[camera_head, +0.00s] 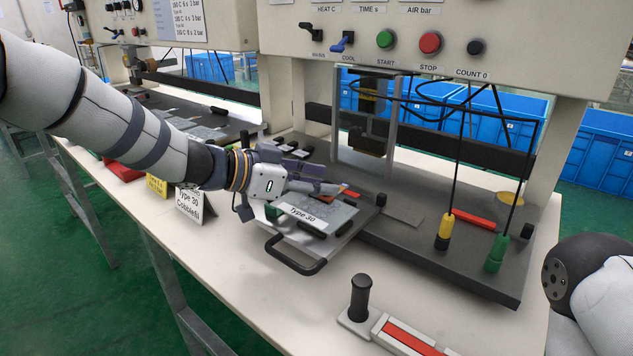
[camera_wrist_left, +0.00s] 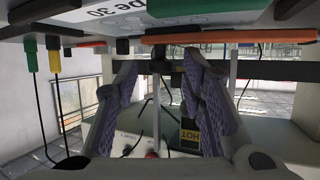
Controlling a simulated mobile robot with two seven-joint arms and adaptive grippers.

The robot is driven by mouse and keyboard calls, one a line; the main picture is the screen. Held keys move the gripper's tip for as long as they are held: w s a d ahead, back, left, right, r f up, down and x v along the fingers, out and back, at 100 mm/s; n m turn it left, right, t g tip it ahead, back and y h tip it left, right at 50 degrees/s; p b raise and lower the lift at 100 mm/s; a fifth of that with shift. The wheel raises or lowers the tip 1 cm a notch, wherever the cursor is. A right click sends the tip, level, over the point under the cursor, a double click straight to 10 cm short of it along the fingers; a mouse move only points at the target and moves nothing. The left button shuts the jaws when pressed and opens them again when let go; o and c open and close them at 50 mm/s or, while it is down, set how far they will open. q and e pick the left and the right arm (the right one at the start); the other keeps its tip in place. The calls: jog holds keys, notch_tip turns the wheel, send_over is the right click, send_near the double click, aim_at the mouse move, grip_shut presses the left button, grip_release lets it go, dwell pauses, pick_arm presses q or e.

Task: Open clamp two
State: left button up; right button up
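A fixture plate (camera_head: 325,217) labelled "Type 30", with a black front handle, sits on the dark press bed. It also shows upside down at the top of the left wrist view (camera_wrist_left: 130,17). Small black, green and orange-red parts are on it; no clamp number is readable, so I cannot tell which is clamp two. An orange-red strip (camera_wrist_left: 195,38) shows above the fingers in the wrist view. My left gripper (camera_head: 338,189) is over the plate's far left part. In the wrist view its purple-padded fingers (camera_wrist_left: 160,85) are apart with nothing visibly between them. My right gripper is out of view.
The press panel (camera_head: 430,42) with green and red buttons stands behind. Yellow (camera_head: 444,232) and green (camera_head: 496,253) cabled plugs stand right on the bed (camera_head: 465,268). A black-handled tool (camera_head: 360,298) is on the front table. A "Type 30" sign (camera_head: 192,205) stands left.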

pick_arm(q)
grip_shut()
jog(key=shift+w+a+r+n+g+h+b, duration=0.15)
jog(key=shift+w+a+r+n+h, duration=0.15)
jog(key=shift+r+n+h, duration=0.35)
jog(key=shift+w+a+r+n+g+h+b, duration=0.15)
jog(key=shift+a+r+n+h, duration=0.25)
jog(key=shift+r, duration=0.3)
jog(key=shift+w+a+r+n+h+b, duration=0.2)
jog(key=shift+w+a+r+n+h, duration=0.15)
jog(key=shift+a+r+n+h, duration=0.25)
jog(key=shift+w+a+r+n+h+b, duration=0.2)
jog(key=shift+w+a+r+n+h, duration=0.15)
jog(key=shift+r+n, duration=0.35)
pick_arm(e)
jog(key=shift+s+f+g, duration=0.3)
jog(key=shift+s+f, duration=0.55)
